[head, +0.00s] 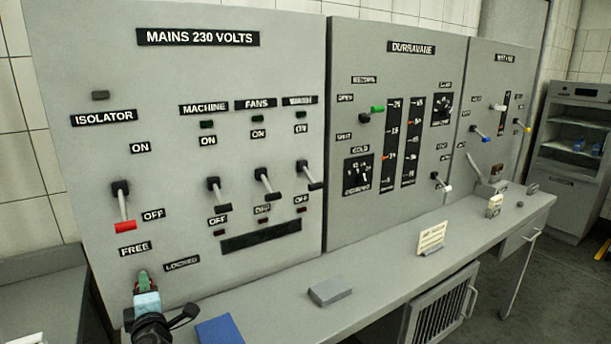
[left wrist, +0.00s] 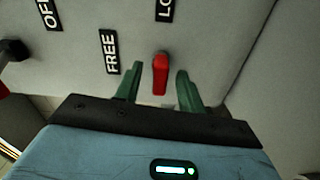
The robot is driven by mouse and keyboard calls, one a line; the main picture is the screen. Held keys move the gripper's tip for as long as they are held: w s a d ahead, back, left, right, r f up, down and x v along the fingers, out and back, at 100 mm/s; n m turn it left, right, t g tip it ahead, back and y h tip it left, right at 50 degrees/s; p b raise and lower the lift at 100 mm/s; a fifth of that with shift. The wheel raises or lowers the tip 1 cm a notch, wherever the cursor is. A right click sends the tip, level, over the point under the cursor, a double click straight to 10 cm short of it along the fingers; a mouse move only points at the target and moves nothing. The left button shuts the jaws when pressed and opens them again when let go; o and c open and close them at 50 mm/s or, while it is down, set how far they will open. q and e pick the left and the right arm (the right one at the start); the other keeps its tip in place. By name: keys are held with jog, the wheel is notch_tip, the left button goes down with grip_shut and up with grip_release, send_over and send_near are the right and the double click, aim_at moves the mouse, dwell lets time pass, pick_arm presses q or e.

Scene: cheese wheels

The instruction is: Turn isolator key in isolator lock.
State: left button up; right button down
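The isolator key, a red upright tab (left wrist: 160,74), stands out from the panel between the FREE and LOCKED labels in the left wrist view. The lock behind it cannot be made out. My left gripper (left wrist: 158,82) has its two green fingers apart, one on each side of the key, with a visible gap on both sides. In the head view my left gripper (head: 143,278) is at the lower left of the panel, below the FREE label (head: 133,250), and hides the key. My right gripper is not in view.
The isolator lever (head: 124,226) with a red handle points down by OFF, just above my left gripper. Several other levers are to the right. Below, the grey desk (head: 270,318) holds a blue book (head: 219,331), a grey box (head: 329,292) and a card (head: 431,238).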

pick_arm(q)
jog(key=v, duration=0.7)
jog(key=shift+s, duration=0.3)
jog(key=shift+d, duration=0.2)
